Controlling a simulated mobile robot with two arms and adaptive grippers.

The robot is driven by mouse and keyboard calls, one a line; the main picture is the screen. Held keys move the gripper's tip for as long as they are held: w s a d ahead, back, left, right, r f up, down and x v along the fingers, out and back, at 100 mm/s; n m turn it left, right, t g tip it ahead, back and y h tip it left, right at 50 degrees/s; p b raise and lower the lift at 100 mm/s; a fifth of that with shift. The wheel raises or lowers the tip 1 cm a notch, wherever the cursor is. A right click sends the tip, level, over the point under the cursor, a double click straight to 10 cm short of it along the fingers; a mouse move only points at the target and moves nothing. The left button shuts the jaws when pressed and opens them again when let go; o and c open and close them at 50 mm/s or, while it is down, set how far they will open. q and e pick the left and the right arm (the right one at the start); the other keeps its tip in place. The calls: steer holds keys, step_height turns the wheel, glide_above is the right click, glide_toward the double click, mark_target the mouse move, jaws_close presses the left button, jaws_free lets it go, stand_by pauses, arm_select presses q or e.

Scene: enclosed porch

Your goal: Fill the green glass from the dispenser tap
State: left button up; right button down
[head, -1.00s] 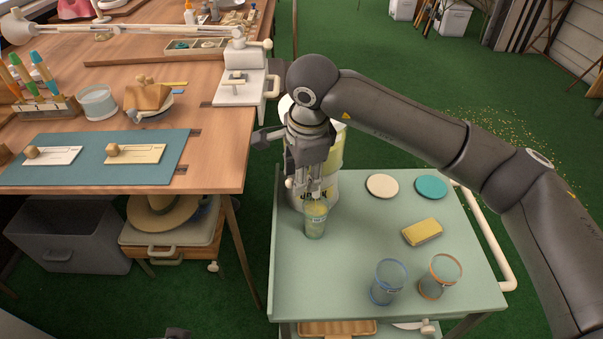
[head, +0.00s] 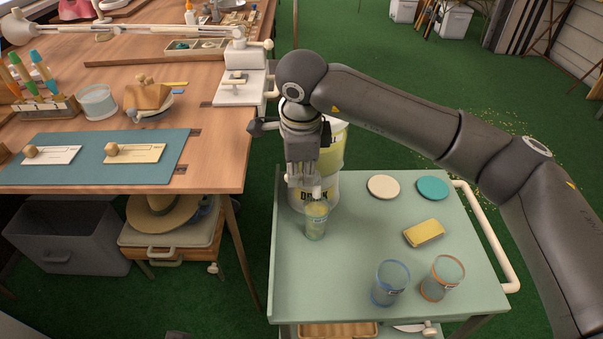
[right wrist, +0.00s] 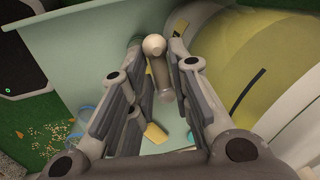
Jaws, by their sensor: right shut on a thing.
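The green glass (head: 316,222) stands upright on the pale green cart top, right under the dispenser's tap. Its lower part looks yellowish, but tint and liquid are hard to tell apart. The drink dispenser (head: 331,150) is a yellow-green drum with a white lettered band, partly hidden behind my right arm. My right gripper (head: 301,182) is at the tap, just above the glass. In the right wrist view its fingers stand on both sides of the cream tap handle (right wrist: 165,78), shut on it. My left gripper is not in view.
A blue-rimmed glass (head: 390,284) and an orange-rimmed glass (head: 441,279) stand at the cart's front right. A yellow sponge (head: 423,233), a cream coaster (head: 383,187) and a teal coaster (head: 433,188) lie behind them. The wooden workbench (head: 225,150) is close on the left.

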steer(key=shift+w+m, duration=0.15)
steer(key=shift+m, duration=0.25)
steer(key=c, duration=1.5)
jaws_free()
steer(key=shift+o, duration=0.2)
steer(key=shift+r, duration=0.1)
step_height(320, 180, up, 12)
steer(key=s, duration=0.2)
steer(key=shift+s+f, duration=0.2)
